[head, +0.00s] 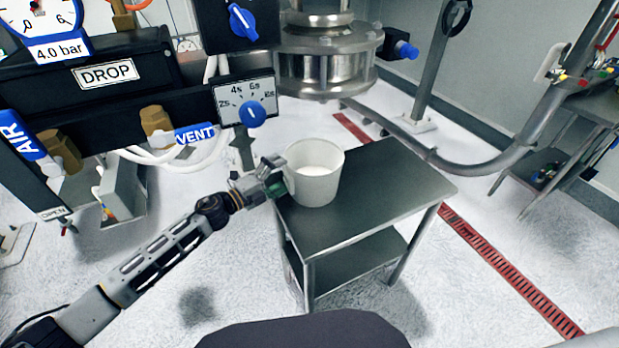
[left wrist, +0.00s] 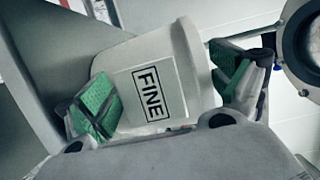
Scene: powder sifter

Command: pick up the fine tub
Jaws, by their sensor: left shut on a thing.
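The fine tub (head: 316,178) is a white round tub with white contents, upright at the back left part of a steel table (head: 390,190). I cannot tell whether its base touches the table top. My left gripper (head: 274,180) comes in from the left and is shut on the tub's near left side. In the left wrist view the tub (left wrist: 185,62) carries a label reading FINE (left wrist: 152,93), and the green finger pads (left wrist: 165,95) sit on either side of it. My right gripper is not in view.
A steel sifter outlet (head: 325,70) hangs above and behind the tub. A black control panel (head: 110,85) with DROP and VENT labels stands at left. The table's right part is bare. A red floor grate (head: 500,265) and another table (head: 590,110) lie to the right.

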